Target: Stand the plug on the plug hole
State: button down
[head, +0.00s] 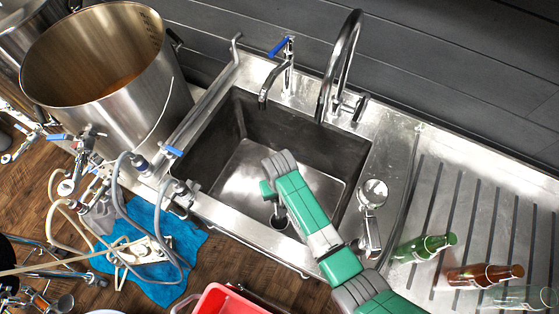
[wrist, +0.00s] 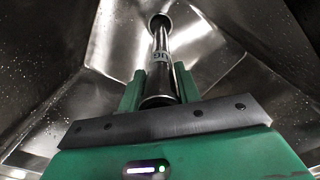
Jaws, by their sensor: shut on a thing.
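I cannot make out the plug hole apart from the plug, nor whether the two touch.
Steep steel sink walls surround my gripper. A tall curved tap (head: 343,55) and a blue-handled tap (head: 287,70) stand behind the sink. A large steel pot (head: 105,70) is at the left. A green bottle (head: 424,247) and a brown bottle (head: 484,276) lie on the drainboard (head: 470,190).

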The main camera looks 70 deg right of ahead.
jog(key=shift+f, duration=0.25)
jog(key=shift+f+b, duration=0.45)
jog(key=shift+f, duration=0.4)
dwell(0.5)
jog(key=c, duration=0.9)
grip_release()
notch_tip(320, 180, up, 8)
jog(key=shift+f+p, duration=0.1)
jog(key=shift+p, duration=0.65)
